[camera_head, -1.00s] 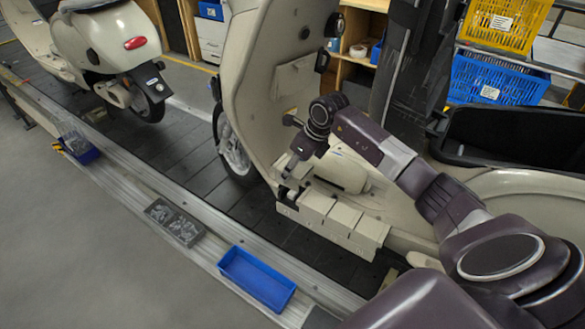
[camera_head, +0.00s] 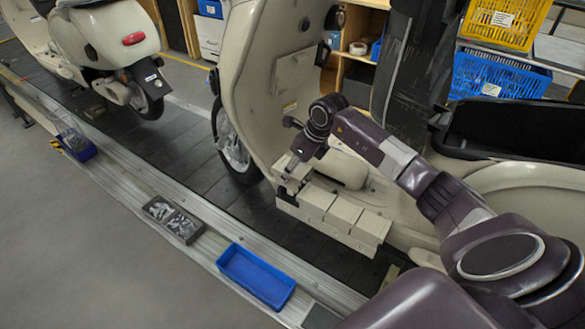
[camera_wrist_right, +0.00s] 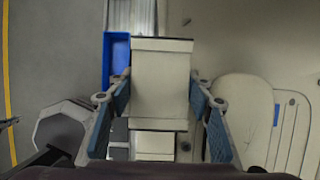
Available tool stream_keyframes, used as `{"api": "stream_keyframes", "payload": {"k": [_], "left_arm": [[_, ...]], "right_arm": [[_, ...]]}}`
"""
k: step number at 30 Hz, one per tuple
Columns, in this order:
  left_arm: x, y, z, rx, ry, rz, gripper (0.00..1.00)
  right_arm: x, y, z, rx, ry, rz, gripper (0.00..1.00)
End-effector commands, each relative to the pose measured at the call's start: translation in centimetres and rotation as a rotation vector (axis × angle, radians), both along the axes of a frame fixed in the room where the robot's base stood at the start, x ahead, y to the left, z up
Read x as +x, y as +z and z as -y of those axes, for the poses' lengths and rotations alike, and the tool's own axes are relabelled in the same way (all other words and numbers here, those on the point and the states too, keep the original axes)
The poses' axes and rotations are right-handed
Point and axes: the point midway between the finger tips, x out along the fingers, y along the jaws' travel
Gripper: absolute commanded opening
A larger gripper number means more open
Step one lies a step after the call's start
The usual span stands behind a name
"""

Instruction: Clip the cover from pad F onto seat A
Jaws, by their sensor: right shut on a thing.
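My right gripper (camera_head: 292,178) reaches down at the left end of a row of cream block-shaped pieces (camera_head: 345,213) beside the scooter's footboard. In the right wrist view its two blue-padded fingers (camera_wrist_right: 160,103) are shut on the sides of a cream boxy cover (camera_wrist_right: 160,75). More cream blocks (camera_wrist_right: 155,143) show below the held cover in that view. I cannot read any letters, so I cannot tell which places are pad F and seat A. Whether the held cover touches what lies under it is hidden. My left gripper is not in view.
A cream scooter (camera_head: 262,95) stands on the dark slat conveyor (camera_head: 185,165), with another (camera_head: 105,40) farther left. An empty blue tray (camera_head: 256,277), a dark parts tray (camera_head: 174,220) and a blue bin (camera_head: 76,147) sit along the conveyor's rail. Grey floor at left is clear.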

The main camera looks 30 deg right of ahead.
Motion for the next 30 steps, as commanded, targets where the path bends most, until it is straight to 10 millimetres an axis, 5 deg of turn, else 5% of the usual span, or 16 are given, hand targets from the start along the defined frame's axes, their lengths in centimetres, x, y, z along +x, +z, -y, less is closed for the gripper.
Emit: {"api": "stream_keyframes", "payload": {"k": [30], "left_arm": [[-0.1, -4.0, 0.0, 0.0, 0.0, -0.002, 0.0]], "right_arm": [[0.1, -5.0, 0.1, -0.001, -0.001, 0.003, 0.22]]}}
